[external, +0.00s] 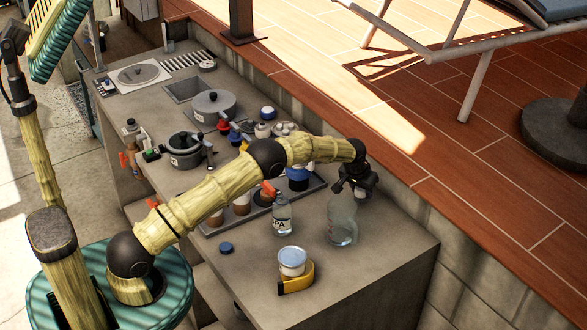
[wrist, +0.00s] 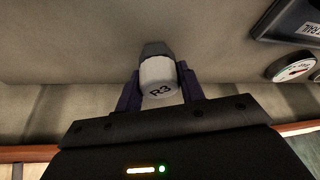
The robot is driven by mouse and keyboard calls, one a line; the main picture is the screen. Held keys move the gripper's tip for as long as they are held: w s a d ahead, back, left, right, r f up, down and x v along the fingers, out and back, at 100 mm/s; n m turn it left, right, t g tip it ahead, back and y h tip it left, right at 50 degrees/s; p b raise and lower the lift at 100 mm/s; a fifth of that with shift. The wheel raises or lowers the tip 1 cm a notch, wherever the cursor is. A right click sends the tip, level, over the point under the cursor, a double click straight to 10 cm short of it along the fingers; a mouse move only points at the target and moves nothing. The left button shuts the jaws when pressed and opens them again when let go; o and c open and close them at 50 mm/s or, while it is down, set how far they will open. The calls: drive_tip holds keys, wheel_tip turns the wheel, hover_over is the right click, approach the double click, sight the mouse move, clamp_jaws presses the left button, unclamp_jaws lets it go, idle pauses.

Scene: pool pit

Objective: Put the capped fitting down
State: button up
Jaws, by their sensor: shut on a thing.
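The capped fitting (wrist: 159,80) shows in the wrist view as a white cap marked R3 with a dark grey angular part beyond it. The dark fingers of my gripper (wrist: 158,90) stand on either side of it and are shut on it. In the external view my gripper (external: 356,188) is over the right end of the counter, just above or beside a clear bottle (external: 342,222). I cannot tell whether the fitting touches the counter.
A labelled bottle (external: 282,214), a tub (external: 292,262) by a yellow tape measure (external: 297,284) and a blue cap (external: 226,249) stand on the counter (external: 375,270). Pots and jars crowd farther left. A round gauge (wrist: 292,68) is right in the wrist view. The counter's front right is bare.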

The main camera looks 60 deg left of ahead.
drive_tip(key=shift+f, duration=1.1)
drive_tip(key=shift+f, duration=0.15)
drive_tip(key=o, duration=1.1)
drive_tip(key=b+v, duration=0.1)
drive_tip(key=v, duration=0.6)
drive_tip(key=shift+r+b, duration=0.35)
drive_tip(key=shift+s, duration=0.1)
